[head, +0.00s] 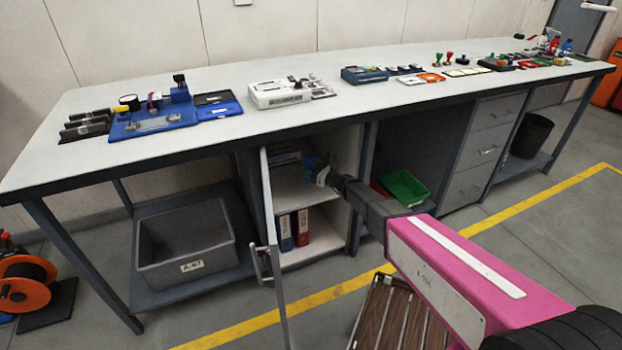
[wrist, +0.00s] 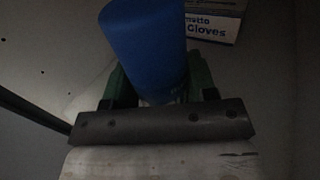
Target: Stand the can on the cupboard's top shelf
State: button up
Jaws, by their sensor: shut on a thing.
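The can (wrist: 145,48) is blue and sits between the green fingers of my gripper (wrist: 160,85) in the wrist view, which is shut on it. In the head view my gripper (head: 324,176) reaches into the open cupboard at top shelf height, with a bit of the blue can (head: 310,163) showing beside it. The cupboard's top shelf (head: 296,196) is pale. I cannot tell whether the can touches the shelf. My gripper and arm hide part of it.
A gloves box (wrist: 212,28) stands behind the can, to the right in the wrist view. The cupboard door (head: 272,225) is swung open. Blue (head: 285,233) and red (head: 302,228) binders stand on the lower shelf. A grey bin (head: 187,243) is left of the cupboard, a green bin (head: 406,188) right.

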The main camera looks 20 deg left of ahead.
jog(key=shift+w+f, duration=0.25)
jog(key=shift+f, duration=0.1)
jog(key=shift+d+f, duration=0.1)
jog(key=shift+f, duration=1.65)
jog(key=o, duration=1.1)
jog(key=shift+f, duration=0.15)
jog(key=shift+r, duration=0.2)
jog(key=d, duration=0.4)
jog(key=s+d, duration=0.1)
jog(key=d, duration=0.3)
jog(key=s+d, duration=0.1)
jog(key=d, duration=0.2)
jog(key=shift+s+d, duration=0.15)
jog(key=shift+d, duration=0.25)
